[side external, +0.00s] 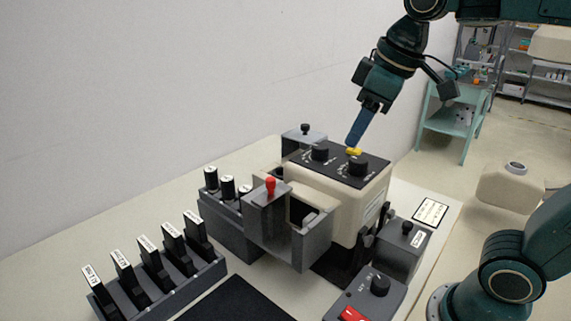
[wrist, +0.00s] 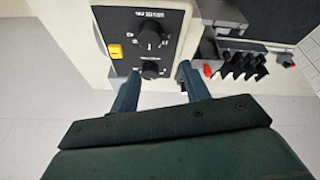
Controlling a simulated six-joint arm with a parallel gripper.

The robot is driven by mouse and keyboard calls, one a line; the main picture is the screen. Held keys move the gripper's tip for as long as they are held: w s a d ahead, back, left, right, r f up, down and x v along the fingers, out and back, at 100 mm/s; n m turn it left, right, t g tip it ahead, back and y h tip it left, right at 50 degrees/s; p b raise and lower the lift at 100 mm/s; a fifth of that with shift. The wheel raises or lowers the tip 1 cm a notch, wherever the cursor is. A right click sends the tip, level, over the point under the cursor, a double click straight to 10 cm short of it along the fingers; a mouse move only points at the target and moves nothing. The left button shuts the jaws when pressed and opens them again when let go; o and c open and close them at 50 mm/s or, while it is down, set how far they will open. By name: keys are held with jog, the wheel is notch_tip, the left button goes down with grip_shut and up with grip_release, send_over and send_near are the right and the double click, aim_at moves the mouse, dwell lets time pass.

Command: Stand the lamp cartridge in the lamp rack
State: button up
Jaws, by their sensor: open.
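My gripper (side external: 354,140) is open and points down at the black control panel on top of the beige instrument (side external: 345,205). In the side view its tips look close to the yellow button (side external: 354,151); I cannot tell whether they touch. In the wrist view my gripper (wrist: 157,84) has its fingers spread with nothing between them. A dark rack (side external: 225,212) with several white-topped black cylinders stands left of the instrument; it may be the lamp rack. I cannot pick out the lamp cartridge with certainty.
A red-knobbed grey housing (side external: 272,213) is on the instrument's front. A grey rack (side external: 165,283) of labelled black blocks stands front left. A grey knobbed box (side external: 404,247) and control box (side external: 372,294) stand right. A dark mat (side external: 237,302) lies clear in front.

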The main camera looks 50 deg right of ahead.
jog(key=s+d+f+m+t, duration=0.1)
jog(key=s+f+m, duration=0.2)
jog(key=s+f, duration=0.4)
jog(key=s, duration=0.2)
jog(key=shift+s+d+f, duration=0.25)
jog(key=shift+s, duration=0.05)
